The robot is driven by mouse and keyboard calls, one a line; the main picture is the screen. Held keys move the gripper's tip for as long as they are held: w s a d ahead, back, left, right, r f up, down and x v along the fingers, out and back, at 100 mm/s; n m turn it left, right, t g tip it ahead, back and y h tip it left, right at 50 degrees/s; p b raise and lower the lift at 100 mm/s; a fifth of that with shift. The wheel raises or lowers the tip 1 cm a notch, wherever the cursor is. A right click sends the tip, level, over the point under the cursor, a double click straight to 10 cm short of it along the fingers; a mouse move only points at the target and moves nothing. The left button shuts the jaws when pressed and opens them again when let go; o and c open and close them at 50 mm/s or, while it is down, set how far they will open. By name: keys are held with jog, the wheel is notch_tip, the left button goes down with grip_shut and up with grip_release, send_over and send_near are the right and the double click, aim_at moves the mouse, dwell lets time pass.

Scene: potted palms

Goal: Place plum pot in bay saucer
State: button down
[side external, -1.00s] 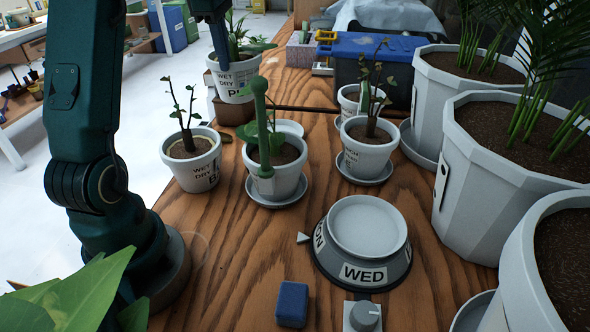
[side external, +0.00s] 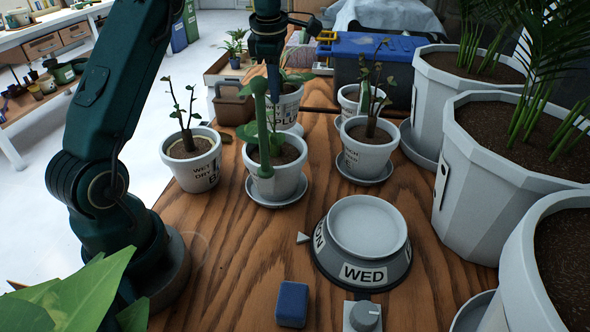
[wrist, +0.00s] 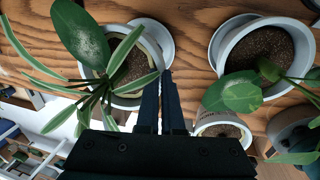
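The plum pot (side external: 286,108), white with black lettering and a leafy plant, is at the back of the bench, partly behind another potted plant. My gripper (side external: 273,92) is shut on its rim. In the wrist view the gripper's fingers (wrist: 166,92) are close together at the rim of the plum pot (wrist: 122,101). A pale saucer (side external: 298,130) shows at the pot's foot; its rim also shows in the wrist view (wrist: 157,32). The pot is over or in this saucer; I cannot tell whether it touches. No name is readable on the saucer.
A potted plant in a saucer (side external: 275,184) stands just in front. A pot without a saucer (side external: 193,166) stands left, and another potted plant (side external: 366,157) right. Large palm pots (side external: 500,185) line the right side. The bench front holds a round WED dial (side external: 362,273) and blue block (side external: 292,303).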

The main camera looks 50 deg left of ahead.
aim_at(275, 106)
jog(key=shift+f, duration=1.85)
jog(key=c, duration=1.1)
grip_release()
jog(key=shift+o, duration=0.2)
notch_tip(275, 106, up, 12)
jog(key=s+d, duration=0.1)
jog(key=shift+s+d, duration=0.25)
jog(key=shift+s, duration=0.05)
